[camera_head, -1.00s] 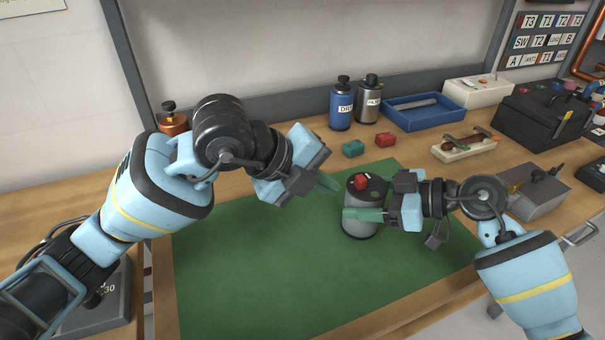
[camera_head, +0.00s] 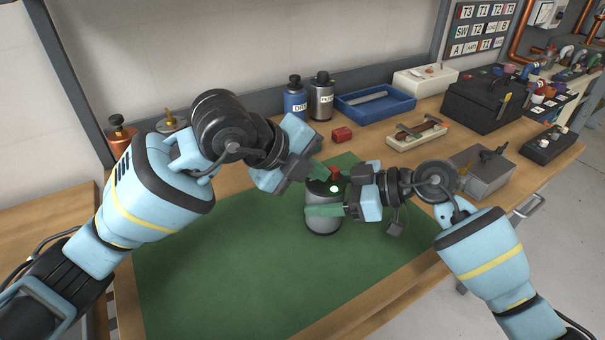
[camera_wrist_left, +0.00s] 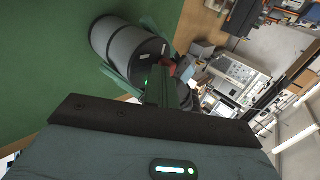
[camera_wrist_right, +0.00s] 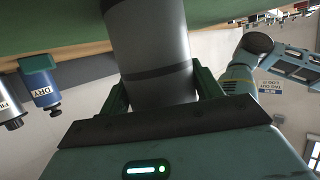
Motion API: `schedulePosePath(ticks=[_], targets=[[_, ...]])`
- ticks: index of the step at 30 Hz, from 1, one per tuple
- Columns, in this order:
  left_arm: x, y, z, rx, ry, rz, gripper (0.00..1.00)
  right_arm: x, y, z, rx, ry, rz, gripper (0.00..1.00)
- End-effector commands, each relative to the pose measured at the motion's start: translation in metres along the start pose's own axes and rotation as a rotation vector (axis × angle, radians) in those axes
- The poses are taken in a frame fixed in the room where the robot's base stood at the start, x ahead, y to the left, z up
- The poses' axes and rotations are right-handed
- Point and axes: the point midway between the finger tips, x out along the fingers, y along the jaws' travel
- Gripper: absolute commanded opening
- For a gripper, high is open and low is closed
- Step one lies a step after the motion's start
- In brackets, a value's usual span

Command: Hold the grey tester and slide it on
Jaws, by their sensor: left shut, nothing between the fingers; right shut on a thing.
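The grey tester (camera_head: 323,224) is an upright grey cylinder with a dark top, over the green mat (camera_head: 220,255). Its top carries a red slider (camera_head: 335,173) and a brightly lit green light (camera_head: 334,189). My right gripper (camera_head: 325,208) is shut around the tester's body from the right; both its fingers flank the body in the right wrist view. My left gripper (camera_head: 323,175) is shut and empty, its fingertips at the tester's top beside the red slider. Whether they touch the slider is unclear. The tester also shows in the left wrist view (camera_wrist_left: 122,45).
Behind the mat stand a blue bottle (camera_head: 295,100), a grey bottle (camera_head: 321,98), a blue tray (camera_head: 404,106) and a red block (camera_head: 342,134). A wooden-based switch (camera_head: 416,134) and a grey box (camera_head: 481,174) are at right. The front mat is clear.

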Motion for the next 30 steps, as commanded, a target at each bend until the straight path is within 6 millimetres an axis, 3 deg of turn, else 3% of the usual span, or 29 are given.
schedulePosePath(ticks=[11,17,23,30], targets=[[0.004,-0.003,-0.002,0.002,0.003,-0.001,0.0,0.002,-0.003,-0.001,-0.003,0.001,-0.007,0.32],[-0.003,0.004,-0.001,0.001,0.002,-0.001,0.0,0.003,-0.003,-0.001,-0.003,0.001,-0.009,0.32],[-0.029,0.028,0.0,0.001,-0.002,0.001,0.0,0.002,-0.002,-0.001,-0.001,0.001,-0.005,0.32],[-0.081,0.025,0.0,0.004,-0.003,0.0,0.0,0.001,-0.001,0.0,-0.001,0.0,-0.002,0.32]])
